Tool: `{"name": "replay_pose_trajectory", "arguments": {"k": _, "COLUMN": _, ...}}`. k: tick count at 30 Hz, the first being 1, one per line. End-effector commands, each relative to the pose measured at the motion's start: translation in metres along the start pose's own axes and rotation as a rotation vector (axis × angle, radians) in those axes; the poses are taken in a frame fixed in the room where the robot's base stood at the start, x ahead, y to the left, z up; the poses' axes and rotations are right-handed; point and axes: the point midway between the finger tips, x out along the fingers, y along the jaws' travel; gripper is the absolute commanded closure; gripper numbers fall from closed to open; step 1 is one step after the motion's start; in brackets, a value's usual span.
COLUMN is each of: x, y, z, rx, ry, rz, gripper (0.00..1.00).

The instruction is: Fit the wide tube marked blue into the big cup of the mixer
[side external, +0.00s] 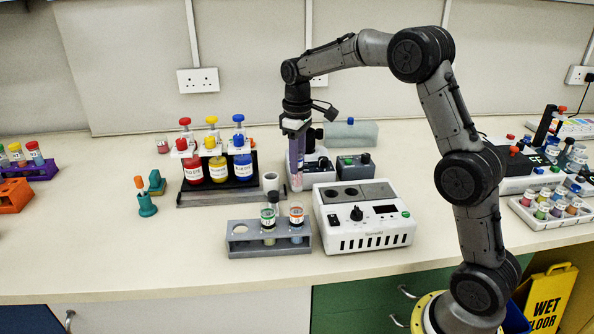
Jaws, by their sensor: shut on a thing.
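My gripper (296,128) points down and is shut on a tube (297,160), which hangs upright below it. The tube looks purplish with a pink lower end; its marking is too small to read. Its lower end is above the bench, between the dye bottle stand and the white machines. A white box (364,222) with a knob, a small display and two dark round openings (351,191) on its grey top stands to the right of the tube. A smaller white unit (318,168) with a dark top is just behind the tube. I cannot tell which is the mixer.
A grey rack (245,246) in front holds a green-marked and an orange-marked tube, with an empty hole at left. A stand (232,197) with red, yellow and blue bottles is at left. A dark box (355,166) stands behind the white box. The front bench edge is clear.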

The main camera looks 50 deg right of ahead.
Motion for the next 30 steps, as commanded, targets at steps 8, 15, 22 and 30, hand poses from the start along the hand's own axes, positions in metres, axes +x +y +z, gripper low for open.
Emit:
{"name": "replay_pose_trajectory", "arguments": {"k": 8, "x": 0.032, "y": 0.001, "z": -0.001, "rx": 0.000, "ry": -0.001, "rz": 0.000, "gripper": 1.00}}
{"name": "replay_pose_trajectory", "arguments": {"k": 15, "x": 0.033, "y": 0.001, "z": -0.001, "rx": 0.000, "ry": 0.000, "rz": 0.000, "gripper": 1.00}}
{"name": "replay_pose_trajectory", "arguments": {"k": 22, "x": 0.035, "y": 0.001, "z": -0.001, "rx": 0.000, "ry": 0.000, "rz": 0.000, "gripper": 0.53}}
{"name": "replay_pose_trajectory", "arguments": {"k": 30, "x": 0.035, "y": 0.001, "z": -0.001, "rx": 0.000, "ry": -0.001, "rz": 0.000, "gripper": 0.36}}
